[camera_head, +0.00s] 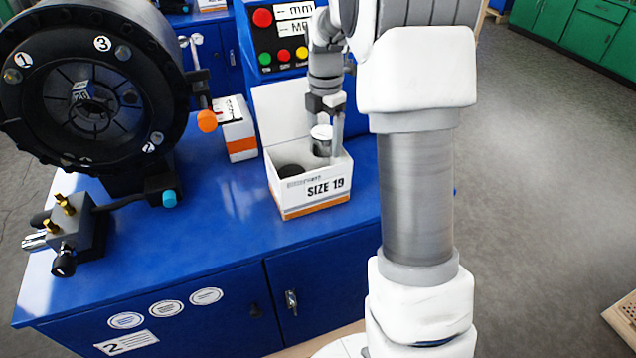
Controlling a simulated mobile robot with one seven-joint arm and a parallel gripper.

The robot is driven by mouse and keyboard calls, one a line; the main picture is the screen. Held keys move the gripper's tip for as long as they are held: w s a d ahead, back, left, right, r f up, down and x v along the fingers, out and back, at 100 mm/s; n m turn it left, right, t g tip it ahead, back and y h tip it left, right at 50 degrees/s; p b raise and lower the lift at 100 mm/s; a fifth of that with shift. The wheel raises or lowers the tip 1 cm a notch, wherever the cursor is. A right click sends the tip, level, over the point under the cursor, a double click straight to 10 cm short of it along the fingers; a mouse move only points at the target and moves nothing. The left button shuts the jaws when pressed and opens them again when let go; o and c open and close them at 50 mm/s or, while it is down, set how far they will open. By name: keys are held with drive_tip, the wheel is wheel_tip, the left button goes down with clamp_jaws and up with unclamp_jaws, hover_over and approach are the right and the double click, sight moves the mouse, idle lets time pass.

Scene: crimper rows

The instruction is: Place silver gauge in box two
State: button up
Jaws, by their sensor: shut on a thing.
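The silver gauge (322,133) is a small cylinder with a bright top and a darker side. My gripper (327,126) is shut on it, with fingers pointing down. The gauge is upright at the right side of an open white box (312,199) marked "SIZE 19", its lower part behind the front wall. I cannot tell whether it touches the box floor. A dark round piece (290,170) sits at the left inside the same box. No number two shows on the box itself; a "2" label (127,342) is on the cabinet front below.
A large black crimper head (140,75) stands at the left of the blue bench (215,235). A second white and orange box (236,130) is left of the open box. A control panel (279,40) stands behind. The bench front middle is clear.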

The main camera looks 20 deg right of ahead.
wheel_tip(320, 180, down, 12)
drive_tip(key=shift+f+b, duration=0.1)
drive_tip(key=shift+b, duration=0.35)
drive_tip(key=shift+f, duration=0.25)
drive_tip(key=o, duration=1.5)
drive_tip(key=shift+r, duration=0.1)
drive_tip(key=shift+c, duration=0.2)
drive_tip(key=shift+r, duration=0.1)
